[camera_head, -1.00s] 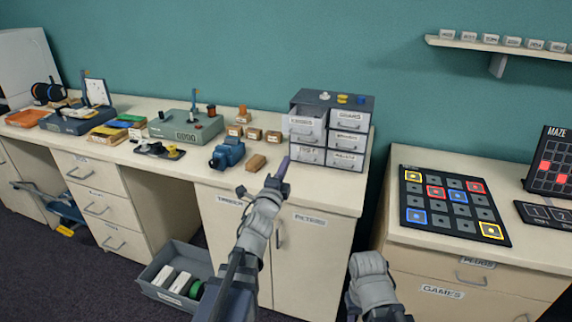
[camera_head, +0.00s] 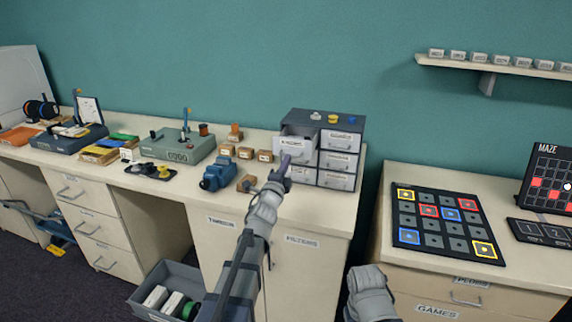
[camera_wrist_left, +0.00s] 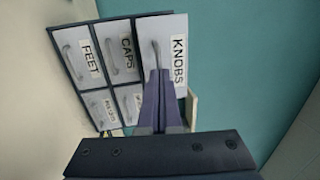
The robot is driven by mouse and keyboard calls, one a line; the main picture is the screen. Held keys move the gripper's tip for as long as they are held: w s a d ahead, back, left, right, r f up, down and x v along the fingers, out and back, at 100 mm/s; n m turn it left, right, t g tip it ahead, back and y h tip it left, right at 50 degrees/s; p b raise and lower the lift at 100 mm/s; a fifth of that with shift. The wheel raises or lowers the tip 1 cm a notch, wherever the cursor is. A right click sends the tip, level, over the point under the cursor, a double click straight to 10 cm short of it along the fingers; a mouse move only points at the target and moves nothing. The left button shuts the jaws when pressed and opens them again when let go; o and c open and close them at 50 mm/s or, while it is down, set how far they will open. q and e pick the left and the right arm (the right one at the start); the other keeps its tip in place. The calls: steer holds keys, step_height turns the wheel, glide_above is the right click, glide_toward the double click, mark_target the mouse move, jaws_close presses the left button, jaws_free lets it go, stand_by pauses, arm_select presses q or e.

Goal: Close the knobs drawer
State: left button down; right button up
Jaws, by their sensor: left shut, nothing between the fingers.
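The knobs drawer (camera_head: 292,144) is the top left drawer of a small grey cabinet (camera_head: 322,119). It is pulled out and sticks forward of the others. In the left wrist view, turned sideways, its pale front (camera_wrist_left: 180,38) shows the KNOBS label and a grey handle. My left gripper (camera_head: 285,162) is shut and empty, with its purple fingers in front of the cabinet. In the wrist view its fingertips (camera_wrist_left: 158,76) overlap the drawer front near the handle; I cannot tell whether they touch. My right gripper is out of view; only part of that arm shows.
The other cabinet drawers, such as CAPS (camera_wrist_left: 121,50) and FEET (camera_wrist_left: 80,55), look closed. Small wooden blocks (camera_head: 246,184) and a blue device (camera_head: 217,175) lie left of the cabinet. A gap separates this counter from the games cabinet (camera_head: 470,272) on the right.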

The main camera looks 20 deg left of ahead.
mark_target(296, 146)
arm_select(q)
steer(key=w, duration=1)
steer(key=shift+w+d, duration=0.2)
steer(key=shift+w, duration=0.05)
steer(key=shift+w+r, duration=0.1)
steer(key=shift+w, duration=0.1)
steer(key=s+f+b, duration=0.2)
steer(key=s, duration=1.2)
steer(key=shift+s+f, duration=0.2)
steer(key=shift+f, duration=0.15)
